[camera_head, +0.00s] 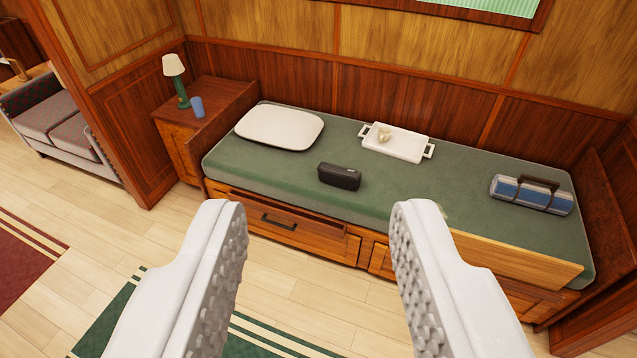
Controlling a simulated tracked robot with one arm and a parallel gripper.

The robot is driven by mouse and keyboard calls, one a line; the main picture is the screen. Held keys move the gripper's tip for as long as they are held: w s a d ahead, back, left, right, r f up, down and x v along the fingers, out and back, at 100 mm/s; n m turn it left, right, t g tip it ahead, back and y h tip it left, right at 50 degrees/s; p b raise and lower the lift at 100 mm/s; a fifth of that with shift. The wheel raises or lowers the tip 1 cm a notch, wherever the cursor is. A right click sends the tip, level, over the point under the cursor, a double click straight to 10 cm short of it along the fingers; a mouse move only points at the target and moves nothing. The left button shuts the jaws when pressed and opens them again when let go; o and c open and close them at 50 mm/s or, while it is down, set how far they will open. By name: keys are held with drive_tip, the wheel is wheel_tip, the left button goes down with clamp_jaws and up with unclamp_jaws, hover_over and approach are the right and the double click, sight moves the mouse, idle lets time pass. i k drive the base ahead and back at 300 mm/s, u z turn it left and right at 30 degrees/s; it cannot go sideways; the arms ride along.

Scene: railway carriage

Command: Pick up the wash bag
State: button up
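The wash bag (339,176) looks like the small dark, box-shaped bag lying on the green mattress of the bed (260,175), near its front edge and left of the middle. My gripper (318,212) is open and empty. Its two white, studded fingers stand wide apart in the foreground. The dark bag shows in the gap between them, farther off, and nothing touches it.
A white pillow (279,128), a white tray (394,146) with a small pale item on it, and a rolled striped blanket (531,194) lie on the bed. A nightstand (222,93) with a lamp (176,80) and blue cup (197,107) stands left. A wooden rail (515,258) edges the bed's front right.

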sight(348, 178)
drive_tip(key=z, duration=0.2)
drive_tip(key=i, duration=0.9)
drive_tip(key=u, duration=0.15)
drive_tip(key=k, duration=0.45)
drive_tip(key=z, duration=1)
drive_tip(key=i, duration=1.45)
drive_tip(key=u, duration=0.4)
drive_tip(key=i, duration=0.75)
drive_tip(key=u, duration=0.6)
